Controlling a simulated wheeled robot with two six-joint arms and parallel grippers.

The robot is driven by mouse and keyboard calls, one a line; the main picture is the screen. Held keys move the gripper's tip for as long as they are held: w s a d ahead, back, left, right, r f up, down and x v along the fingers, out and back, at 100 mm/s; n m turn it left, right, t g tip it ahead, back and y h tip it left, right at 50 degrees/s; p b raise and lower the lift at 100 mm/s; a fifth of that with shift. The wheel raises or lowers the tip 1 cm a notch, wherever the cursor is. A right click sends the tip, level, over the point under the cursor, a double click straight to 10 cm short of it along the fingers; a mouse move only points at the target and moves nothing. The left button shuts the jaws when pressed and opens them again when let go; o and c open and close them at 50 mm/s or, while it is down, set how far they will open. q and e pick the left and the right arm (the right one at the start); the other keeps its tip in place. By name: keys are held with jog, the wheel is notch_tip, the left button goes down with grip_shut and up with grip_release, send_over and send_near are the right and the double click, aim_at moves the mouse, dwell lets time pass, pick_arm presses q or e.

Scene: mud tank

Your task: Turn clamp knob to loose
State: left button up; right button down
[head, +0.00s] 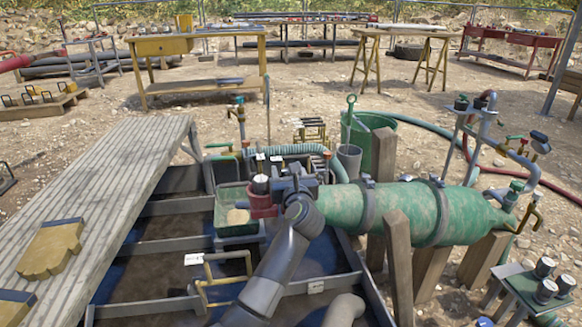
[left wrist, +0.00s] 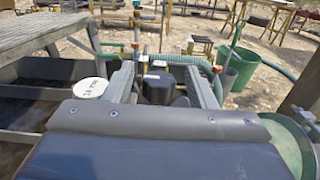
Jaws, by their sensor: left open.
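My left gripper (head: 296,178) is over the tank's far right corner, by the near end of the green mottled cylinder (head: 455,213). In the left wrist view its two fingers (left wrist: 162,78) are spread apart, pointing away. A dark knob-like part (left wrist: 157,90) shows in the gap between them; I cannot tell whether they touch it. It may be the clamp knob, but its setting is unreadable. A dark knob with a white top (head: 260,183) stands on a maroon body, left of the gripper. A white round labelled top (left wrist: 87,91) shows left of the fingers. My right gripper is out of view.
A green tray (head: 236,226) with sandy material sits left of the gripper. A ribbed hose (head: 290,149) runs behind. A yellow bent handle (head: 226,268) stands over the open tank. Wooden posts (head: 397,262) flank the cylinder. A grey plank walkway (head: 110,190) lies left.

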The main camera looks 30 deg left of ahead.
pick_arm(q)
jog(key=shift+w+a, duration=0.2)
jog(key=shift+w, duration=0.05)
jog(key=shift+r, duration=0.1)
jog(key=shift+c, duration=0.4)
jog(key=c, duration=0.9)
